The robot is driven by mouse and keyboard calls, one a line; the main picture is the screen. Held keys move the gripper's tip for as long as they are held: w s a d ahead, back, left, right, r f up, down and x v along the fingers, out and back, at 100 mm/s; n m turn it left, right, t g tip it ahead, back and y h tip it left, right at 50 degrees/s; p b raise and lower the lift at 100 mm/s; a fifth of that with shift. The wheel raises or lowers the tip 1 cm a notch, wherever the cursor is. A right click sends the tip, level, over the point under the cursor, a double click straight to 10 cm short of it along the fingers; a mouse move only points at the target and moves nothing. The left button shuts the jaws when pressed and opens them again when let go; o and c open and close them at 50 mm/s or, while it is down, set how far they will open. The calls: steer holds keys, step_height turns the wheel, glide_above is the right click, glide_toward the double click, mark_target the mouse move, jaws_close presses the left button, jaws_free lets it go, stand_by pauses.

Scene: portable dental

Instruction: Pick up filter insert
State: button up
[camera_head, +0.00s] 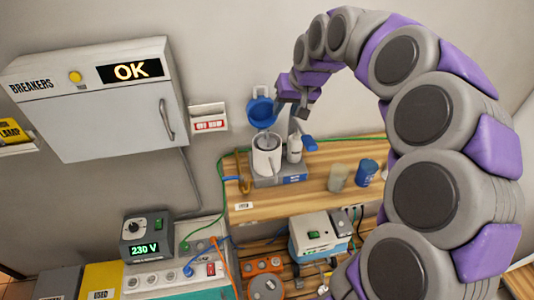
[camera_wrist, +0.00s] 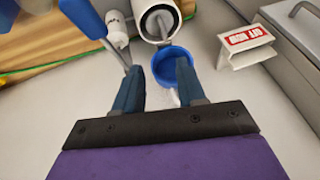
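A white canister (camera_head: 267,158) stands open on a grey unit on the wooden shelf. A grey metallic piece (camera_head: 265,141) sits in its mouth and may be the filter insert. The canister (camera_wrist: 149,27) and the grey piece (camera_wrist: 160,22) also show at the top of the wrist view. A blue round lid or cup (camera_head: 261,108) is raised behind the canister; it (camera_wrist: 172,68) appears beyond my fingertips in the wrist view. My gripper (camera_wrist: 158,75) is open, its two blue fingers apart with nothing clearly between them. In the head view, my gripper (camera_head: 288,110) is above the canister.
A white bottle (camera_head: 295,149) stands right of the canister. A beige cup (camera_head: 338,177) and a blue cup (camera_head: 367,173) are farther right on the shelf (camera_head: 322,198). A breaker cabinet (camera_head: 105,105) and a small red-lettered sign box (camera_head: 208,118) are on the left wall.

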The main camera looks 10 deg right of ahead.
steer(key=b, duration=0.2)
glide_above(267, 134)
steer(key=s+d, duration=0.2)
steer(key=s, duration=0.1)
step_height(267, 134, down, 9)
steer(key=shift+a+b+x, duration=0.15)
steer(key=shift+b+x, duration=0.35)
steer(key=shift+x, duration=0.9)
steer(key=shift+a+b+x, duration=0.2)
steer(key=shift+b+x, duration=0.3)
steer(key=shift+x, duration=0.9)
steer(key=shift+w+r, duration=0.1)
steer(key=shift+r, duration=0.1)
steer(key=shift+c, duration=0.4)
jaws_close()
